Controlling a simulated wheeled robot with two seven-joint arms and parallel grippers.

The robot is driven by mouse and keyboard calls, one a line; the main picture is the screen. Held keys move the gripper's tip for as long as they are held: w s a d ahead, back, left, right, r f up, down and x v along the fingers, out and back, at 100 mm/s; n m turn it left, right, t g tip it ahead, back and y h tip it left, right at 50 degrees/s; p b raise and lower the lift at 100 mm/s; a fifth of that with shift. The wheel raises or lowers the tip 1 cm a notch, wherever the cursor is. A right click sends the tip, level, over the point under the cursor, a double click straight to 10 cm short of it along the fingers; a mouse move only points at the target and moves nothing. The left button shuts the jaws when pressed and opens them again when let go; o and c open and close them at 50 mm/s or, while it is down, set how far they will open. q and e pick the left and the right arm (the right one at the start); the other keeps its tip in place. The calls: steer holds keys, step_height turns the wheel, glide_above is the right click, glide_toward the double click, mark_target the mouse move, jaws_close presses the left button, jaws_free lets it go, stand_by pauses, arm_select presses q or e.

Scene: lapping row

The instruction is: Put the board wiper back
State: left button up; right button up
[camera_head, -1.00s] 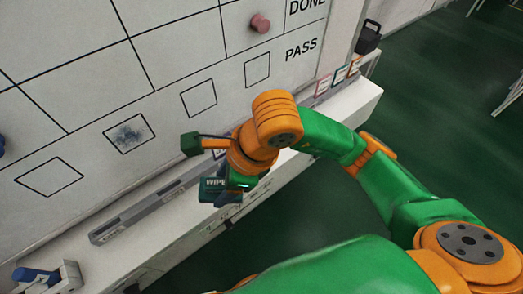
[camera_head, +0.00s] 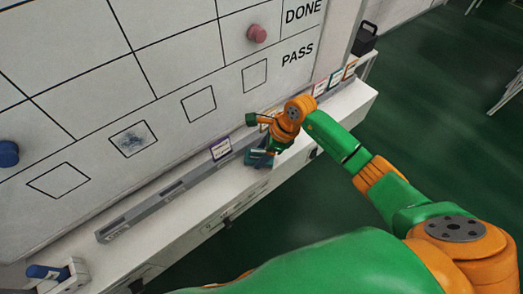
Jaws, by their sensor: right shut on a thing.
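The board wiper (camera_head: 259,159) is a small teal block. It is in the jaws of my right gripper (camera_head: 264,149), which is shut on it just in front of the grey rail (camera_head: 150,206) along the foot of the whiteboard (camera_head: 170,60). The gripper and wrist partly hide the wiper, and I cannot tell whether it touches the rail or the ledge. My left gripper is not in view.
Cards stand in the rail: a purple-edged one (camera_head: 221,149) left of my gripper, and several at right. A white ledge (camera_head: 190,228) runs below. A blue-handled thing (camera_head: 47,272) sits at lower left. A dark smudge (camera_head: 132,140) marks one square; red (camera_head: 257,33) and blue (camera_head: 8,153) magnets are on the board.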

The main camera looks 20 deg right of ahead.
steer(key=shift+f, duration=0.15)
steer(key=o, duration=0.8)
steer(key=shift+f, duration=0.1)
steer(key=shift+c, duration=0.2)
steer(key=o, duration=0.4)
steer(key=shift+o, duration=0.2)
steer(key=shift+r, duration=0.2)
steer(key=shift+d+r, duration=0.15)
steer(key=shift+r, duration=0.15)
steer(key=b+v, duration=0.2)
steer(key=v, duration=0.9)
steer(key=shift+r, duration=0.15)
